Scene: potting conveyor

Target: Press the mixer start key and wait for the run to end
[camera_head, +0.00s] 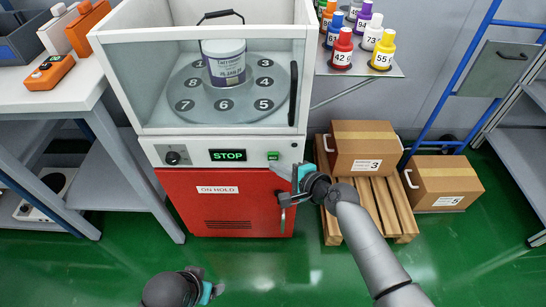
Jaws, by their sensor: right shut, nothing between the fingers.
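The mixer (152,143) is a white cabinet with a clear-walled chamber and a red lower door. A white-and-purple paint can (226,66) with a raised black handle stands inside on the numbered grey turntable (186,85). The front panel has a black knob (172,157), a display (228,155) reading STOP in green, and a small green key (273,155). My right gripper (297,172) is shut and empty, just right of and below the key; contact with the key cannot be made out. My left gripper (207,292) is low at the bottom edge, away from the mixer, its jaws mostly hidden.
Cardboard boxes marked 3 (362,143) and 5 (447,181) are at right, box 3 on a wooden pallet (398,205). Several numbered bottles (342,52) stand on a shelf above. A white workbench (75,85) is at left. The green floor in front is clear.

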